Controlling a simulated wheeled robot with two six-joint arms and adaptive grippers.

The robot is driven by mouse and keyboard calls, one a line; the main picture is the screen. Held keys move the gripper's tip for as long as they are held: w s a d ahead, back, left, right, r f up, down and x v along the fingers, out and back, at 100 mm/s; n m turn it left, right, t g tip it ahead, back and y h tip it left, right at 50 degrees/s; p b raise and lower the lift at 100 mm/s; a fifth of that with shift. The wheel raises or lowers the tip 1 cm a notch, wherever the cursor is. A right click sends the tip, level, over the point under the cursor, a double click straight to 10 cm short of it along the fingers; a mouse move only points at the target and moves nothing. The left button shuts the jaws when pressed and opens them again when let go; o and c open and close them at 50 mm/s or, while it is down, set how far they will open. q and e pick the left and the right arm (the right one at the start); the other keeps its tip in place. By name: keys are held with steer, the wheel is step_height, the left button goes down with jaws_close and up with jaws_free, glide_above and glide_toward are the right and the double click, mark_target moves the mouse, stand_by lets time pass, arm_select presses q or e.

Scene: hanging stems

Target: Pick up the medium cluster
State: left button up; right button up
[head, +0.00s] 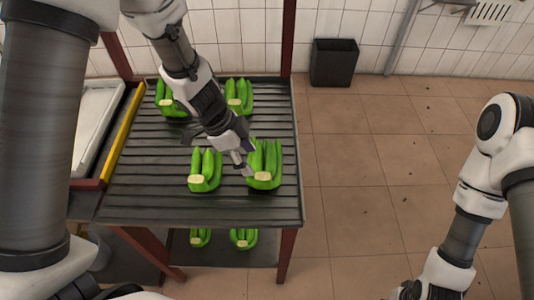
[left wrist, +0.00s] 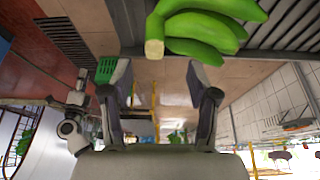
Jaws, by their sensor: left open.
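Green banana clusters with pale cut stems lie on the dark slatted table (head: 150,205). The front right cluster (head: 268,158) looks largest; the front left cluster (head: 207,168) is smaller. Two more lie behind, a back left cluster (head: 168,97) and a back right cluster (head: 239,96). I cannot tell for sure which is the medium one. My left gripper (head: 243,162) is open and empty, between the two front clusters and close to the front right one. In the left wrist view, a cluster (left wrist: 205,30) lies beyond the open fingers. My right gripper (head: 408,291) is partly cut off at the bottom edge.
A lower shelf holds two more clusters (head: 243,238). A white tray (head: 97,115) and a yellow rail (head: 123,135) border the table's left side. Red posts stand at the table. A dark bin (head: 334,63) stands by the wall. The tiled floor at right is mostly clear.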

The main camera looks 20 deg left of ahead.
mark_target(263, 175)
arm_select(q)
steer(key=b+x, duration=0.1)
steer(key=x, duration=0.2)
steer(key=d+x, duration=0.1)
steer(key=x, duration=0.3)
steer(key=shift+s+r+b, duration=0.2)
steer(key=shift+b, duration=0.2)
steer(key=shift+f, duration=0.15)
steer(key=shift+s+a, duration=0.15)
jaws_close()
